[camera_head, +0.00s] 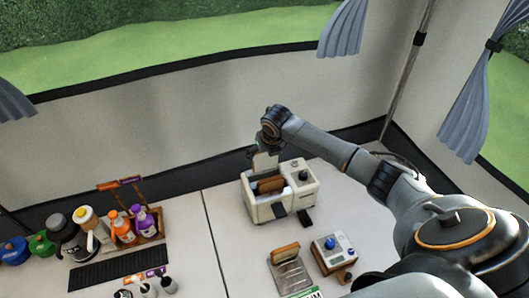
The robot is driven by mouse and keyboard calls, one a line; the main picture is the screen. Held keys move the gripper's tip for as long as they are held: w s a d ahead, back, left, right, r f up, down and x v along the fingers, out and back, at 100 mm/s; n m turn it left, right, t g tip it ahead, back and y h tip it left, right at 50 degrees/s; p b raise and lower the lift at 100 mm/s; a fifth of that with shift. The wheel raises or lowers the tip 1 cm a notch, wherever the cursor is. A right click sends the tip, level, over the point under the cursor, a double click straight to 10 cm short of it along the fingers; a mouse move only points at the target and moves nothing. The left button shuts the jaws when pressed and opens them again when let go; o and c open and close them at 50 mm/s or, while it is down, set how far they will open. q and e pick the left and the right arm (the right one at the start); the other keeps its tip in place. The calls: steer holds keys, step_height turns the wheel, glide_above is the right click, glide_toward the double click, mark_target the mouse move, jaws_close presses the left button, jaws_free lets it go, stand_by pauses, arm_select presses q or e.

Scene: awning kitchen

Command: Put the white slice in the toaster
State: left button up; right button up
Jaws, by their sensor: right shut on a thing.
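The cream toaster (298,203) stands on the white counter near the middle of the view. A brown slice (270,185) stands in it. My right gripper (268,148) is over the toaster's back left part, pointing down and shut on the white slice (265,162). The slice is upright, at the back of the toaster behind the brown slice. I cannot tell whether its lower edge is inside a slot. The gripper's fingers are small and partly hidden by the wrist. My left gripper is not in view.
A metal rack (292,274) with another brown slice (285,253) stands in front of the toaster, beside a small device with a blue knob (331,243). Bottles in a caddy (146,222) and a dark coffee pot (67,238) stand at left. Counter left of the toaster is clear.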

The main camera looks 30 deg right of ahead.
mark_target(266, 161)
step_height(266, 161, down, 3)
steer(key=b, duration=0.3)
steer(key=shift+f, duration=0.15)
steer(key=shift+f+b, duration=0.35)
steer(key=shift+f, duration=0.55)
steer(key=o, duration=0.7)
step_height(266, 161, up, 7)
steer(key=p, duration=0.7)
steer(key=shift+r, duration=0.1)
